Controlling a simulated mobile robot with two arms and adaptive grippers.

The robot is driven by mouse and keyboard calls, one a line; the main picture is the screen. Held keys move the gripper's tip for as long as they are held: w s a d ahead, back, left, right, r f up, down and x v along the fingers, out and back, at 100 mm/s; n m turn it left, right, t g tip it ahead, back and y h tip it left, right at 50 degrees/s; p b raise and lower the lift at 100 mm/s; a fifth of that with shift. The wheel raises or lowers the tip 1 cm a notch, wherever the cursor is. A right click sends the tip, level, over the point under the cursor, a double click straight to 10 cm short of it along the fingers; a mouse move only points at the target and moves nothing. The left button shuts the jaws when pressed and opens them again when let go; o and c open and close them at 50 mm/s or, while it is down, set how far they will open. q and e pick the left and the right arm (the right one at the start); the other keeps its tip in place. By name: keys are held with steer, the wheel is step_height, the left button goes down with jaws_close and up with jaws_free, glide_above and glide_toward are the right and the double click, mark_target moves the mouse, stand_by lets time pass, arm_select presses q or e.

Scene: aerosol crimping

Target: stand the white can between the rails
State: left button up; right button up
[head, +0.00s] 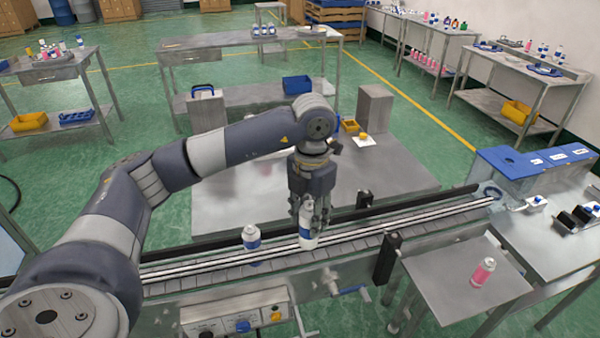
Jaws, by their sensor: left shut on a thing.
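My left gripper (309,205) points down over the conveyor and is shut on a white can (308,240) with a blue band. The held can is upright, at the rails (365,228) of the conveyor; I cannot tell whether its base touches the belt. A second white can (251,234) with a blue band stands upright to the left of the gripper, also at the conveyor. My right gripper is out of view.
A dark post (387,258) rises at the conveyor's near side. A blue-topped unit (520,160) stands near the conveyor's right end. The belt right of the held can looks clear.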

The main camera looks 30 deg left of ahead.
arm_select(q)
steer(key=w+a+r+n+p, duration=0.3)
steer(key=a+r+n+p, duration=0.15)
steer(key=n, duration=0.95)
step_height(320, 180, down, 12)
steer(key=b, duration=0.9)
steer(key=shift+w+a, duration=0.2)
steer(key=shift+r, duration=0.1)
steer(key=shift+f+b, duration=0.3)
steer(key=o, duration=1.1)
